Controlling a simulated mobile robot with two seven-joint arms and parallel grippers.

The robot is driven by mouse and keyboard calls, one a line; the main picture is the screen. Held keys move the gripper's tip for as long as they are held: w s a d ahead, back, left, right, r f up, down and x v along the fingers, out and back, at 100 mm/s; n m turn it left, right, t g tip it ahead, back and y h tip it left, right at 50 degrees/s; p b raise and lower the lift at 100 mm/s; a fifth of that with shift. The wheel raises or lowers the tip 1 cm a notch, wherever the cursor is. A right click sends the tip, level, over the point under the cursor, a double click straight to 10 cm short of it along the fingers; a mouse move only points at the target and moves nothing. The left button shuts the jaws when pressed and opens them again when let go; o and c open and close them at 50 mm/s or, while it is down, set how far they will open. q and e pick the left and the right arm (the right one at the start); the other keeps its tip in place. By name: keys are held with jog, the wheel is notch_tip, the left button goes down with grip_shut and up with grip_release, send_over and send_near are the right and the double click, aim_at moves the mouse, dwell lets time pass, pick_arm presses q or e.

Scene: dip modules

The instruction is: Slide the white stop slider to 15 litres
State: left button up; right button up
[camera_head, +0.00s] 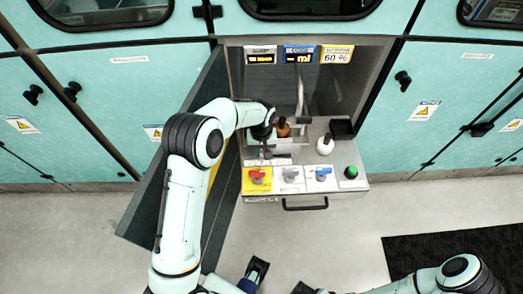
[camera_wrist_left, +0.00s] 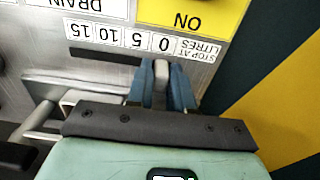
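The white stop slider (camera_wrist_left: 161,72) shows in the left wrist view, at the end of its dark slot (camera_wrist_left: 105,57) beside the 0 mark. The scale strip (camera_wrist_left: 120,38) appears upside down there, with 15 at the far left and 0 nearest the slider. My left gripper (camera_wrist_left: 163,88) has its blue fingers on either side of the slider knob, with no clear gap showing. In the head view my left gripper (camera_head: 263,133) reaches down over the panel and hides the slider.
Red (camera_head: 257,173), grey (camera_head: 290,174) and blue (camera_head: 323,173) valves and a green button (camera_head: 351,172) line the panel front. An open cabinet door (camera_head: 150,205) stands to the left.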

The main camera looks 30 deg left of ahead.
aim_at(288, 156)
pick_arm(q)
jog(key=w+d, duration=0.1)
jog(key=d, duration=0.1)
jog(key=w+d+p, duration=0.1)
jog(key=w+d, duration=0.1)
jog(key=d, duration=0.1)
jog(key=w+d+p, duration=0.1)
jog(key=d, duration=0.1)
jog(key=shift+w+d, duration=0.35)
jog(key=shift+w, duration=0.05)
grip_shut()
jog(key=shift+w+d, duration=0.1)
jog(key=shift+d, duration=0.1)
jog(key=o, duration=0.7)
grip_release()
jog(key=shift+d, duration=0.1)
jog(key=shift+o, duration=0.2)
notch_tip(288, 156, up, 14)
jog(key=shift+f+p, duration=0.25)
jog(key=shift+p, duration=0.15)
jog(key=shift+f, duration=0.1)
